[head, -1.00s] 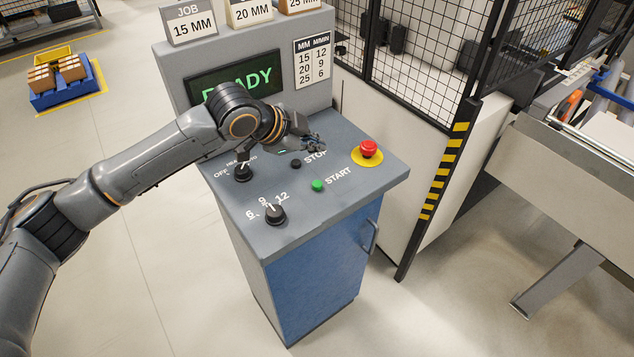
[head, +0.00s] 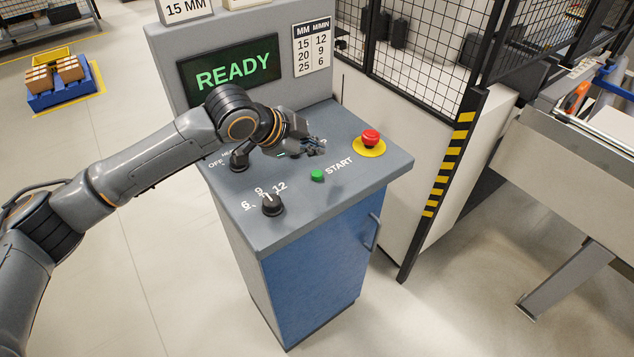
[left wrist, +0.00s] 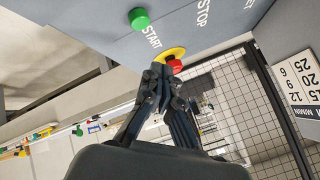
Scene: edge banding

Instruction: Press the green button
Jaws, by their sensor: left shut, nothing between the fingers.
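The green START button (head: 317,175) sits on the sloped top of the grey control console (head: 330,205). It also shows in the left wrist view (left wrist: 139,19), near the top edge. My left gripper (head: 318,147) is shut and empty, above the panel and just behind the green button in the head view. It appears apart from the button. In the left wrist view its fingertips (left wrist: 160,72) overlap the red emergency button (left wrist: 175,65) on its yellow disc. The STOP button is hidden behind the gripper in the head view. My right gripper is not in view.
The red emergency button (head: 370,138) stands right of the green one. A black 6-9-12 dial (head: 272,204) is at the front left, and another dial (head: 239,160) lies behind it. The screen (head: 229,70) reads READY. A mesh fence (head: 420,60) borders the console's right side.

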